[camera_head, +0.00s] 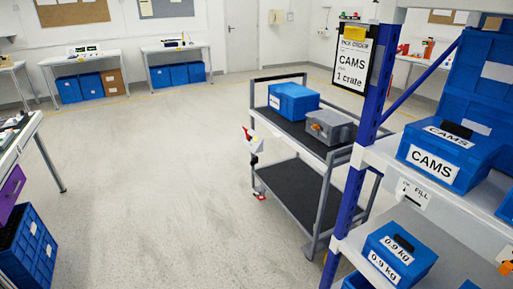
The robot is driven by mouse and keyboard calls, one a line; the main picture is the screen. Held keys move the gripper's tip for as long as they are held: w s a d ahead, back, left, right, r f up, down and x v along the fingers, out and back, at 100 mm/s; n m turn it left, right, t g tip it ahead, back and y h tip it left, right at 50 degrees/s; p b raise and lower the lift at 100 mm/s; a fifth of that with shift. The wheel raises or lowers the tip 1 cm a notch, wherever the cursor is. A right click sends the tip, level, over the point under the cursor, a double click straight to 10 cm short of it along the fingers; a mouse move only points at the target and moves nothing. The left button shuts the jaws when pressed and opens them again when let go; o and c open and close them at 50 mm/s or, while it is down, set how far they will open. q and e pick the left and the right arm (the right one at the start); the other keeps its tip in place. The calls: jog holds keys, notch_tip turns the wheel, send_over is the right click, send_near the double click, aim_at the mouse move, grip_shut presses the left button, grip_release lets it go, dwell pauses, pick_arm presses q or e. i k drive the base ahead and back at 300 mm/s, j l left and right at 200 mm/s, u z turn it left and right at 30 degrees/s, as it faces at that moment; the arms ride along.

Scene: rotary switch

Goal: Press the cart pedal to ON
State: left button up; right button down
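A grey two-shelf cart (327,175) stands at the middle right, beside the blue-posted rack. A small red pedal-like part (260,196) is low at the cart's near left corner, by the floor. It is too small to tell its ON or OFF position. A white and red piece (251,138) hangs at the cart's left side, above that part. The cart's top shelf holds a blue crate (293,101) and a grey box (330,127). Its lower shelf is bare. Neither of my grippers shows in the head view.
The rack (352,209) on the right holds blue CAMS and 0.9 kg boxes, close to the cart. A workbench (34,124) and a blue crate (27,247) stand at the left. The grey floor (165,170) left of the cart is clear.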

aim_at(258, 195)
jog(key=i+j+u, duration=0.35)
jog(key=i, duration=0.5)
jog(key=i+u, duration=0.3)
jog(key=i, duration=0.55)
jog(key=i+j+z, duration=0.1)
jog(key=i+z, duration=0.2)
jog(key=i, duration=0.35)
jog(key=i+j+z, duration=0.25)
jog(key=i, duration=0.35)
jog(key=i+j+z, duration=0.3)
jog(key=i, duration=0.3)
jog(key=i+j+z, duration=0.25)
jog(key=i+j, duration=0.3)
